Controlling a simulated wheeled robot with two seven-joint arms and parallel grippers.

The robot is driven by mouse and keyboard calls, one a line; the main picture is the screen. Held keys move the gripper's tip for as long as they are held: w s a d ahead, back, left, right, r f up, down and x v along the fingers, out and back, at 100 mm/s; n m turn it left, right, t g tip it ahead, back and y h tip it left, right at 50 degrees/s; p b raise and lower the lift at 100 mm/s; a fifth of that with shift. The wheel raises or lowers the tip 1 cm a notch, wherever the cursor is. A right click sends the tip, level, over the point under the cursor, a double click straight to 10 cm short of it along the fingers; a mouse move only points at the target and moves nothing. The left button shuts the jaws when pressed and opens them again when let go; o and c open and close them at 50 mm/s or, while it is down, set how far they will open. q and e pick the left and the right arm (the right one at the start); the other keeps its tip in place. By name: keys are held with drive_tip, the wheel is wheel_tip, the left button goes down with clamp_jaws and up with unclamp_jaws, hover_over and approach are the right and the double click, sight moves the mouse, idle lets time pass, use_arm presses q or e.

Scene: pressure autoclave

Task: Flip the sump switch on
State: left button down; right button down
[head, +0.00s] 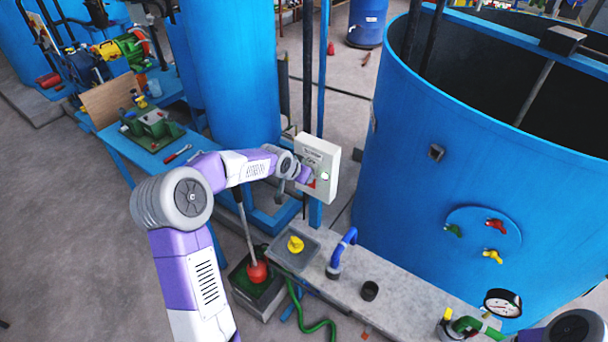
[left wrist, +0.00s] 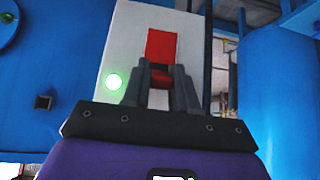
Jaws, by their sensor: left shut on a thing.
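The switch box (head: 321,158) is a pale panel on a blue post. In the left wrist view its white face (left wrist: 132,42) bears a red switch (left wrist: 164,45) and a green lamp (left wrist: 113,81) that glows. The lamp also shows in the head view (head: 325,175). My left gripper (left wrist: 163,78) is at the switch, with its two grey fingers closed on the lower red part. In the head view my left gripper (head: 304,177) is at the box face and covers most of the switch. My right gripper is out of view.
A large open blue tank (head: 400,190) stands to the right of the box, and a blue cylinder (head: 235,70) behind it to the left.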

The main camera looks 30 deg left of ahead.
use_arm(q)
drive_tip(key=c, duration=1)
unclamp_jaws()
drive_tip(key=shift+o, duration=0.2)
drive_tip(key=v, duration=0.7)
drive_tip(key=shift+s+r, duration=0.2)
drive_tip(key=shift+r, duration=0.05)
